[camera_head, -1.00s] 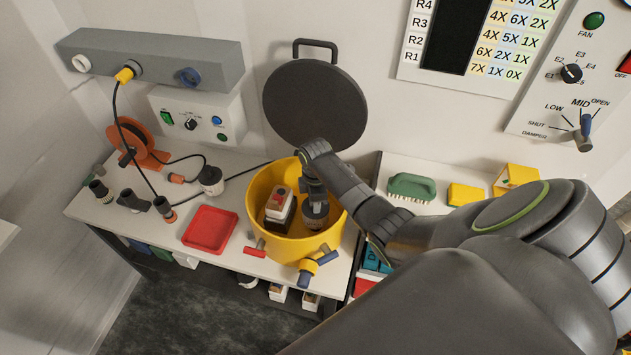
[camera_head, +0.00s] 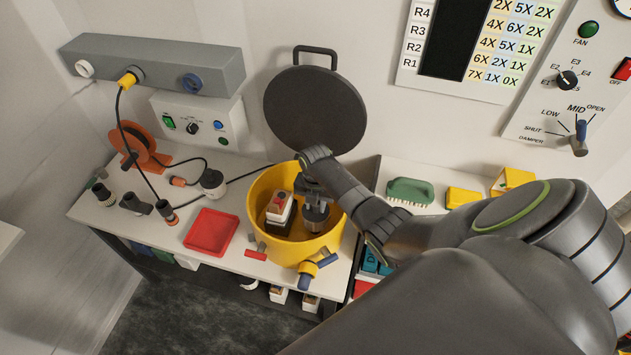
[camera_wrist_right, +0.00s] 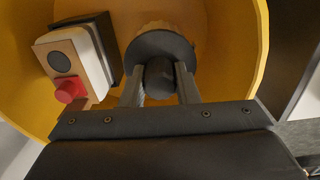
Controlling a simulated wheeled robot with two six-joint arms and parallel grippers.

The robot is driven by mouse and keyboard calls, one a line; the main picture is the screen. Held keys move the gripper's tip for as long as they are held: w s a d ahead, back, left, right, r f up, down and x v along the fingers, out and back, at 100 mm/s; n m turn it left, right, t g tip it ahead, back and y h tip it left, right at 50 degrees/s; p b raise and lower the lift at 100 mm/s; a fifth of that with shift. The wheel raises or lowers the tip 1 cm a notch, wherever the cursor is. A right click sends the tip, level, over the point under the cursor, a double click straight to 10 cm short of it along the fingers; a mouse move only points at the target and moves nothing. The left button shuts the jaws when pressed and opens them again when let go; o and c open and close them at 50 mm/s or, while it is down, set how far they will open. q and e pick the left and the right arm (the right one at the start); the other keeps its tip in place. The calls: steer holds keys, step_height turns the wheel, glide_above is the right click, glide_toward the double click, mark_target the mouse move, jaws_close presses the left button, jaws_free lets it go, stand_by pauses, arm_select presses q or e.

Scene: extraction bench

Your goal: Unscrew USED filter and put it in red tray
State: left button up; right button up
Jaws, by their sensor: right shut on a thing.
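The used filter (camera_head: 316,222) is a dark-topped cylinder inside the yellow drum (camera_head: 262,195), at its right side. It also shows in the right wrist view (camera_wrist_right: 160,45), with a dark round cap, a dark knob and a tan body below. My right gripper (camera_head: 314,203) reaches down into the drum and is shut on the filter's knob, one finger on each side. The filter's lower part is hidden. The red tray (camera_head: 211,233) lies empty on the bench left of the drum. My left gripper is not in view.
A white box with a red knob (camera_head: 279,207) stands in the drum left of the filter. The drum's rim surrounds my gripper; the dark round lid (camera_head: 315,108) stands open behind. Dark nozzles (camera_head: 135,203) and a white canister (camera_head: 212,182) are near the tray.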

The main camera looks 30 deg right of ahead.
steer(key=n, duration=0.6)
steer(key=o, duration=1.1)
